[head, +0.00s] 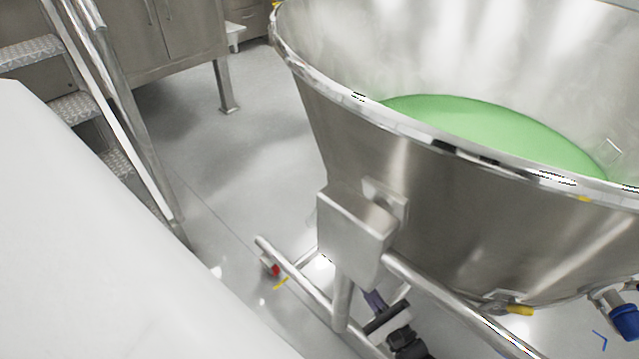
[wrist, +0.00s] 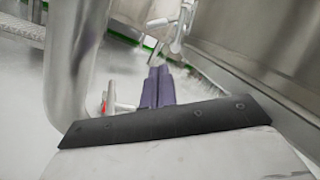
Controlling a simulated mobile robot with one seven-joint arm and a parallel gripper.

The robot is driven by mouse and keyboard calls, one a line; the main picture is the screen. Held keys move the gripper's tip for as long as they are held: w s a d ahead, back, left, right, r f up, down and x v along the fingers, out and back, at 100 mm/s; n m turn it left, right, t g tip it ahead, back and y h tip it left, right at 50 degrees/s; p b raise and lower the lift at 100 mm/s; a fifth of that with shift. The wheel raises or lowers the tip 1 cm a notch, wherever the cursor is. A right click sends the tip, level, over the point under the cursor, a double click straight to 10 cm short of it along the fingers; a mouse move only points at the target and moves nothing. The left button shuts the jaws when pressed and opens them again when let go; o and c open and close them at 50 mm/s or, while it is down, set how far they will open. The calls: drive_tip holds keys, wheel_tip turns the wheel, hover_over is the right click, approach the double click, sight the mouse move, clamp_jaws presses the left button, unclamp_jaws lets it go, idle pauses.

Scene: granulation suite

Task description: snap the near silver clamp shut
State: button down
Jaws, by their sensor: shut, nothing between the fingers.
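My gripper (head: 374,300) shows in the head view low beneath the steel bowl, among the frame tubes, partly hidden by them. In the wrist view its purple fingers (wrist: 157,86) are together with nothing between them. A silver fitting with a lever-like arm (wrist: 178,30) shows at the top of the wrist view, beyond the fingertips and apart from them. It may be the near silver clamp, but it is too small and blurred to tell, and I cannot tell whether it is open. No silver clamp is clear in the head view.
The bowl (head: 440,190) holds green material and stands on a tubular frame (head: 455,305). A steel box (head: 352,235) sits on its side. A yellow handle (head: 520,311) and a blue-ended fitting (head: 624,318) are under the bowl.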

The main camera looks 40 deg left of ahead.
drive_tip(key=x, duration=1.9)
drive_tip(key=shift+a, duration=0.15)
drive_tip(key=shift+s+a+r+m+t, duration=0.25)
drive_tip(key=shift+s+m, duration=0.1)
drive_tip(key=shift+m, duration=0.15)
drive_tip(key=shift+s+a+r+m+t, duration=0.15)
drive_tip(key=shift+s+r+m, duration=0.15)
drive_tip(key=shift+m, duration=0.2)
drive_tip(key=shift+d, duration=0.1)
drive_tip(key=v, duration=0.7)
drive_tip(key=shift+d, duration=0.2)
drive_tip(key=shift+s+f, duration=0.1)
drive_tip(key=shift+f, duration=0.05)
